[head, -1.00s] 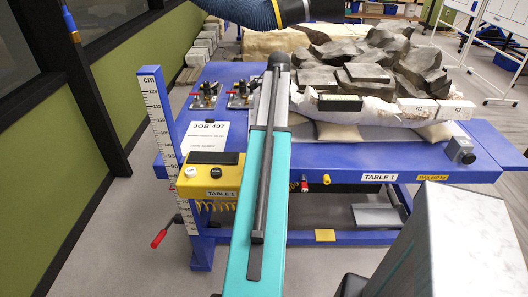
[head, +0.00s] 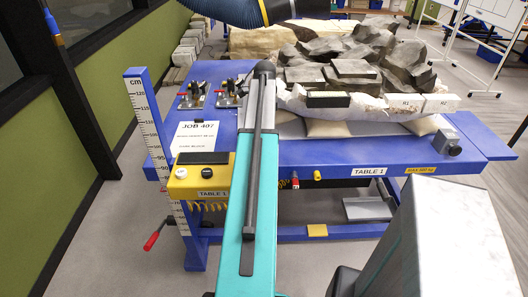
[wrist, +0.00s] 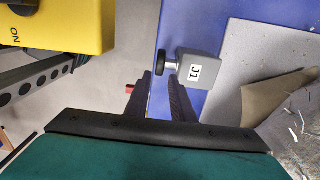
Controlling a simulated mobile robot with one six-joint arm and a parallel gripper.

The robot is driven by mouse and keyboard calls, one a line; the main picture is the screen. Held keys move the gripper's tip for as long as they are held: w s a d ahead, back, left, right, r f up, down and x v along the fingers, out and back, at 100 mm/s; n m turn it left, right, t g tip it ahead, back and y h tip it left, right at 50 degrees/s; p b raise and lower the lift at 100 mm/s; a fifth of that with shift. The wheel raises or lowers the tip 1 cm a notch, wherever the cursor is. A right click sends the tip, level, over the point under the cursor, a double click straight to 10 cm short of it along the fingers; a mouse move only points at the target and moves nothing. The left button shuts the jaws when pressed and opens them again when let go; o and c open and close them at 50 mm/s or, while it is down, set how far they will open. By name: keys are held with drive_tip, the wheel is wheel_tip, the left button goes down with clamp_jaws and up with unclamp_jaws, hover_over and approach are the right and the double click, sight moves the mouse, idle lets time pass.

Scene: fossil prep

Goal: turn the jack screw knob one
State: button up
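In the wrist view, a small grey block labelled J1 (wrist: 201,72) sits at the edge of the blue table. A dark round knob (wrist: 160,62) sticks out from its left side on a short shaft. My gripper (wrist: 160,82) shows two dark fingers, apart, pointing toward the knob from below in the picture. The fingertips are close to the knob. I see nothing between the fingers and cannot tell whether they touch the knob. In the head view my arm hides the gripper and this block.
A yellow control box (head: 182,188) hangs at the table's front left; it fills the upper left of the wrist view (wrist: 62,22). A similar grey block (head: 447,144) stands at the table's right. Clamps (head: 192,97), rocks (head: 352,70) and sandbags (head: 325,129) lie on the blue table (head: 300,153).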

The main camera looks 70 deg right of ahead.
drive_tip(key=shift+f+p, duration=0.95)
drive_tip(key=shift+f, duration=4.1)
drive_tip(key=shift+a, duration=0.1)
clamp_jaws()
